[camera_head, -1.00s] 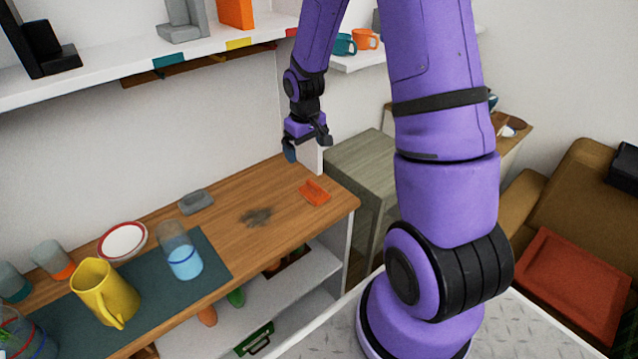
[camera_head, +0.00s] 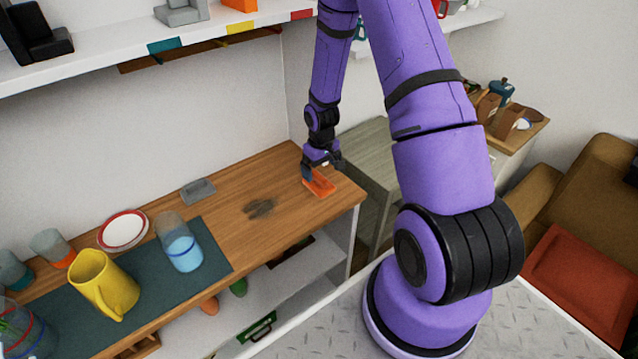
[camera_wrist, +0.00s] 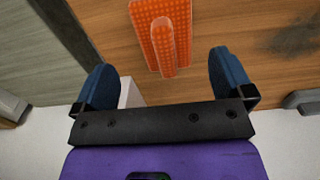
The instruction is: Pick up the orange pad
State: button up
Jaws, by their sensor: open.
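The orange pad (camera_head: 321,187) lies on the wooden counter near its right end. In the wrist view the orange pad (camera_wrist: 180,22) has a dotted surface and a raised bar along its middle, and its top is cut off by the picture edge. My gripper (camera_head: 318,174) is right above the pad in the head view and covers part of it. In the wrist view my gripper (camera_wrist: 165,78) has its two blue fingers wide apart, with the lower end of the pad between and beyond them. Nothing is held. I cannot tell whether the fingers touch the pad.
A grey pad (camera_head: 198,191) lies further left on the counter (camera_head: 285,220), beside a dark smudge (camera_head: 260,208). A glass (camera_head: 181,245), a yellow jug (camera_head: 104,285) and a plate (camera_head: 123,230) stand at the left. A shelf (camera_head: 100,70) runs above.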

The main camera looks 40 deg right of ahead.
aim_at(319, 175)
jog(key=shift+w+a+f, duration=0.15)
jog(key=shift+f, duration=1.15)
jog(key=shift+w+a+f, duration=0.1)
jog(key=shift+a+f, duration=0.05)
jog(key=shift+f, duration=1.1)
jog(key=shift+c, duration=0.5)
jog(key=c, duration=0.9)
